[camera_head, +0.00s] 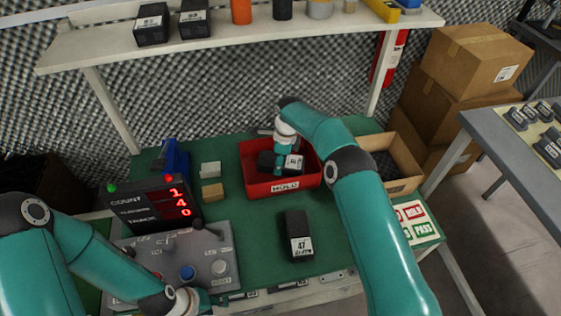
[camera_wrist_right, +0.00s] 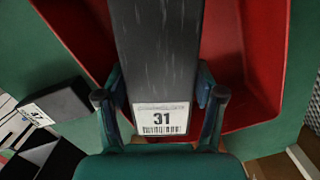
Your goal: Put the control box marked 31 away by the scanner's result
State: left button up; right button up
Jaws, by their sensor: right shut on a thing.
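The black control box marked 31 (camera_wrist_right: 155,60) is between the fingers of my right gripper (camera_wrist_right: 160,100), its white label towards me in the wrist view. In the head view the right gripper (camera_head: 285,165) and the box (camera_head: 294,163) are at the red tray labelled HOLD (camera_head: 285,187). The gripper partly hides the box; whether it touches the tray floor is unclear. A dark console display (camera_head: 155,203) shows red figures 1, 4 and 0, with a red lamp and a green lamp on top. My left gripper (camera_head: 190,302) is low at the grey button panel, its fingers unclear.
An open cardboard carton (camera_head: 405,184) is right of the tray. A HOLD/PASS card (camera_head: 416,221) lies at the bench's right edge. A shelf (camera_head: 240,37) crosses above.

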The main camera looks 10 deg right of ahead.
jog(key=shift+f+b, duration=0.65)
jog(key=o, duration=1.6)
jog(key=shift+c, duration=0.2)
jog(key=shift+r, duration=0.15)
jog(key=shift+r+p, duration=0.25)
jog(key=shift+p, duration=0.15)
notch_tip(320, 180, up, 12)
jog(key=d+p, duration=0.1)
jog(key=p, duration=0.5)
jog(key=shift+s+d+r+p, duration=0.15)
jog(key=shift+s+r+p, duration=0.05)
jog(key=shift+s+p, duration=0.1)
